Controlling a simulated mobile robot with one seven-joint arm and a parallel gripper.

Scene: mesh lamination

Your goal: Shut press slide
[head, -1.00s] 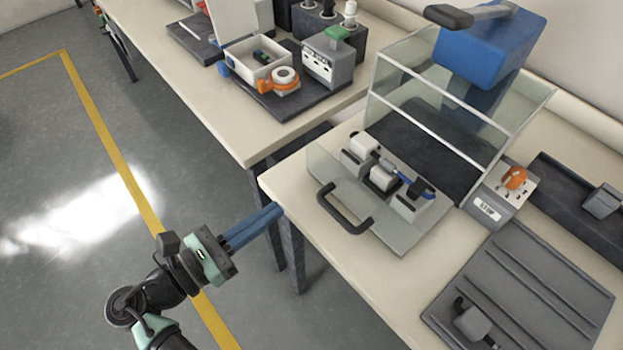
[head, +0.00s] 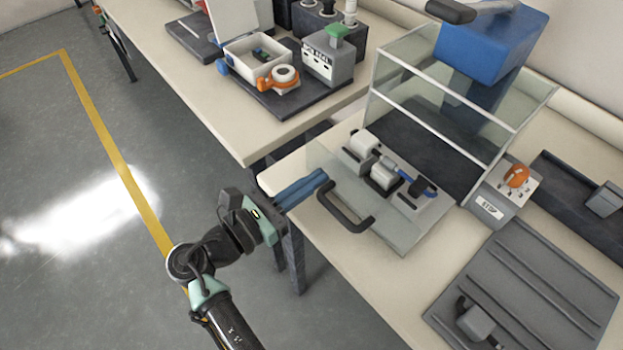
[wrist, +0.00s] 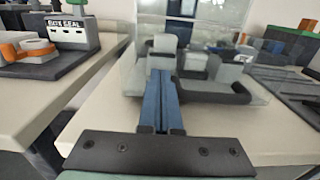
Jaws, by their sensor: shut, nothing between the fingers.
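The press slide (head: 402,239) is a clear-fronted tray drawn out from under the press, with a dark handle (head: 345,212) on its front. Several light blocks and a blue-and-grey part sit on it. The press has a clear guard (head: 440,85) and a blue head (head: 490,45). My gripper (head: 322,174) has blue fingers, shut and empty, at the table's front-left edge. Its tips are just left of the handle and appear apart from it. In the wrist view the fingers (wrist: 160,85) point toward the slide, and the handle (wrist: 205,92) shows to their right, partly behind them.
A grey control box with an orange knob (head: 516,176) stands right of the press. A ridged grey tray (head: 530,285) lies at the front right. A second table (head: 225,115) at the back left holds a box-seal station (head: 327,60). Open floor lies to the left.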

